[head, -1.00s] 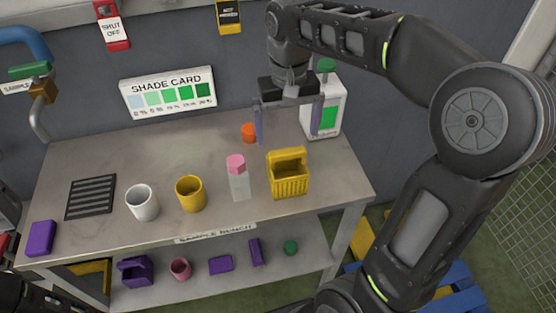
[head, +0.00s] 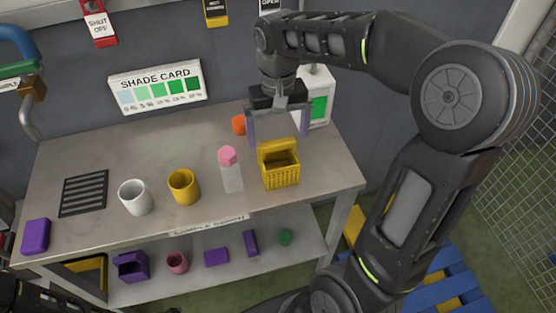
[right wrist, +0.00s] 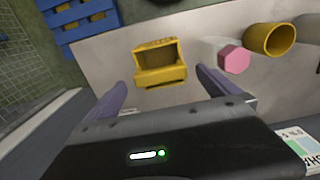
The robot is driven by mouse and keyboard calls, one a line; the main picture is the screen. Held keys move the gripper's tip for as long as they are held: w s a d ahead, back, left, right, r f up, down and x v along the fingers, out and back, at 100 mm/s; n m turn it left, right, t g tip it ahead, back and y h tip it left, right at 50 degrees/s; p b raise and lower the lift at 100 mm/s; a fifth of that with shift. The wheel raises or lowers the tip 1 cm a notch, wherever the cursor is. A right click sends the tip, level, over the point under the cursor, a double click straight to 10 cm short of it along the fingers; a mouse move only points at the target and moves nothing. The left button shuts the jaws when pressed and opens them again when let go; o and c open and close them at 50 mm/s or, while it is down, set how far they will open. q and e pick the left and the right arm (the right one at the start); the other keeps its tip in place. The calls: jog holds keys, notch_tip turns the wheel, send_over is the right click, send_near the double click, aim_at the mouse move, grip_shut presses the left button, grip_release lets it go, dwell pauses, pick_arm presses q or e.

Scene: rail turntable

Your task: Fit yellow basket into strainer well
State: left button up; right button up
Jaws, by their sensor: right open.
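The yellow basket (head: 281,178) stands upright on the bench near its right end, with a raised back and a slatted front. It also shows in the right wrist view (right wrist: 160,72), between the finger directions. My right gripper (head: 279,136) is open and empty, with its purple fingers above and behind the basket, one toward each side. The fingers also show in the right wrist view (right wrist: 163,80). A dark slotted grate (head: 84,193) lies flat at the bench's left; I cannot tell whether it is the strainer well. My left gripper is not in view.
A pink-capped clear bottle (head: 231,177) stands close left of the basket. A yellow cup (head: 184,188) and a white cup (head: 135,198) stand farther left. A white jug (head: 317,88) and an orange item (head: 239,125) are behind. A purple block (head: 36,235) is at front left.

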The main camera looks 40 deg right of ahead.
aim_at(278, 141)
jog(key=shift+f+p, duration=0.35)
jog(key=shift+f, duration=1.65)
jog(key=c, duration=2)
jog(key=shift+w+r, duration=0.1)
jog(key=shift+r, duration=0.1)
jog(key=shift+c, duration=0.2)
notch_tip(278, 141, up, 10)
jog(key=shift+f+b, duration=0.1)
jog(key=shift+b, duration=0.55)
